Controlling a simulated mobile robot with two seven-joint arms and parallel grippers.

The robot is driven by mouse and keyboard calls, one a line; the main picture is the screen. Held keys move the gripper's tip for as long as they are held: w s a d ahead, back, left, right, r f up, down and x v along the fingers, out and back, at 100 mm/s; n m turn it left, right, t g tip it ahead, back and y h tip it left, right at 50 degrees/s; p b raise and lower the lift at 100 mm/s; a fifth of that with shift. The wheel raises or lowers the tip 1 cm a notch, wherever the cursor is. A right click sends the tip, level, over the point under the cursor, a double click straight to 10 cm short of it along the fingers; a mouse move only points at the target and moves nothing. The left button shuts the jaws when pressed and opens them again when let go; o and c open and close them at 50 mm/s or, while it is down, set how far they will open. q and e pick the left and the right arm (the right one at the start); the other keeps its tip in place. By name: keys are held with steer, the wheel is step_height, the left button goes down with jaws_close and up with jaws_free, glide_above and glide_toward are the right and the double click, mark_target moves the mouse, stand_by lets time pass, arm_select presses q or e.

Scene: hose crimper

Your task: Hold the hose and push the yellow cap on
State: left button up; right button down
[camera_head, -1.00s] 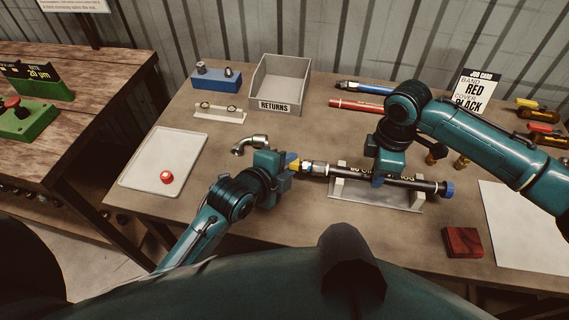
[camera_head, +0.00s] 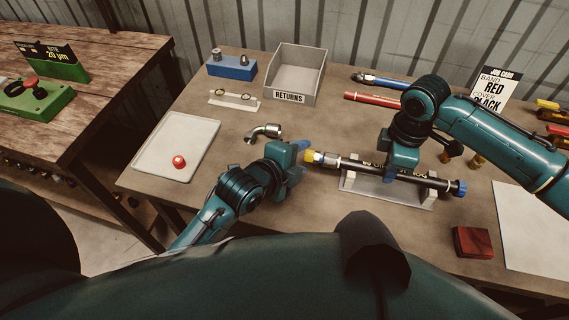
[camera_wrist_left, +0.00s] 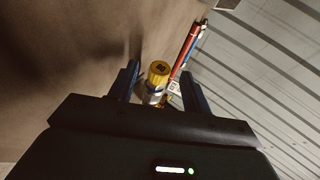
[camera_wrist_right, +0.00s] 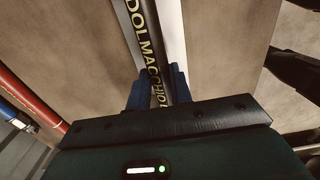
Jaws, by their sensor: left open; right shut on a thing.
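The black hose (camera_head: 378,172) lies along a grey cradle (camera_head: 390,190), with a blue cap (camera_head: 459,188) on its right end. The yellow cap (camera_head: 310,156) sits at the hose's left end, against the metal fitting (camera_head: 325,160). In the left wrist view the yellow cap (camera_wrist_left: 159,70) shows beyond the fingers, roughly between them. My left gripper (camera_head: 302,158) is open and empty just left of the cap. My right gripper (camera_head: 387,172) is shut on the hose near its middle; the right wrist view shows the lettered hose (camera_wrist_right: 150,50) between its fingers.
A white tray (camera_head: 205,138) with a red cap (camera_head: 179,162) lies at the left. A metal elbow fitting (camera_head: 266,131) lies behind my left gripper. The returns bin (camera_head: 290,97) stands at the back. A dark red block (camera_head: 472,242) lies front right.

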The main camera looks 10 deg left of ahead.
arm_select(q)
steer(key=v, duration=1)
steer(key=shift+s, duration=0.25)
steer(key=shift+r, duration=0.15)
arm_select(e)
steer(key=c, duration=1.2)
jaws_free()
steer(key=shift+o, duration=0.2)
